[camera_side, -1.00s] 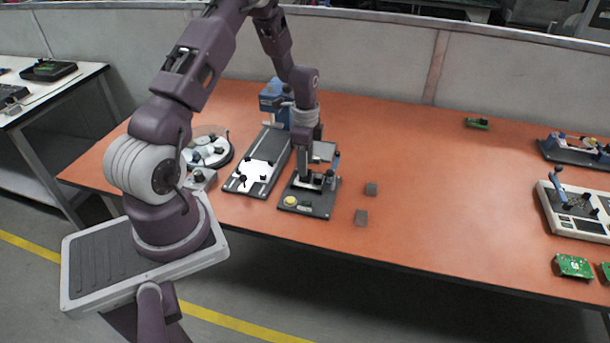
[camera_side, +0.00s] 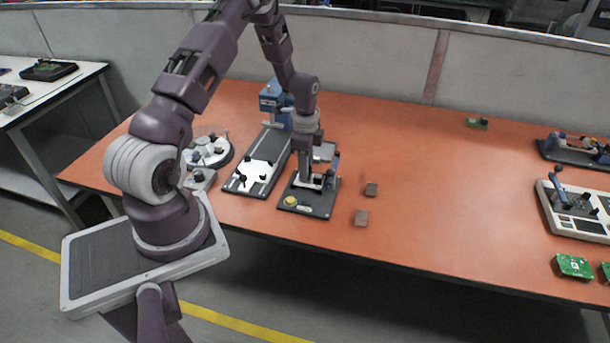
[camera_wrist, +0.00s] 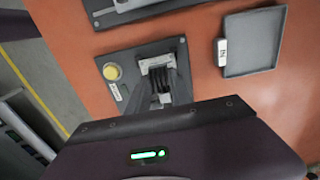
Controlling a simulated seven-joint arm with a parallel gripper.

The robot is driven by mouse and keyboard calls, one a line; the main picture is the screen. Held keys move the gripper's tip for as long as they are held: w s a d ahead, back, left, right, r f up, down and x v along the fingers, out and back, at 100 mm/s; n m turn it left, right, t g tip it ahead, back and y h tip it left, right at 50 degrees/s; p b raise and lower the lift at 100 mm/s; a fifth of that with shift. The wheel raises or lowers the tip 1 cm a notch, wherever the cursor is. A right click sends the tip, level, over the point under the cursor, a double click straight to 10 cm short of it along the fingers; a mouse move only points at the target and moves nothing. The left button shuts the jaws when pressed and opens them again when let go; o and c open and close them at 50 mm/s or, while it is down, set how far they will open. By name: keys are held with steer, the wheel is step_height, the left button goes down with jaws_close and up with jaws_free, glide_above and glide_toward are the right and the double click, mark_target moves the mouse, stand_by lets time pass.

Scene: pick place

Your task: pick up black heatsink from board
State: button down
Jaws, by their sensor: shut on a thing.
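The board (camera_side: 318,211) is a dark grey fixture plate with a yellow button, near the table's front edge. It also shows in the wrist view (camera_wrist: 122,92), with a pale mount on its upper face. My gripper (camera_side: 308,183) points down at the board's middle. In the wrist view my gripper (camera_wrist: 161,100) is shut on the black heatsink (camera_wrist: 158,84), a small dark finned piece at the pale mount. The fingers hide much of the heatsink. I cannot tell whether it is clear of the mount.
A dark fixture with a white plate (camera_side: 255,178) stands close on the left, with a blue device (camera_side: 273,98) behind. A grey tray (camera_wrist: 262,60) lies beside the board. The middle right of the table is clear.

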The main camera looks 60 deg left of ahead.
steer(key=shift+r, duration=2.4)
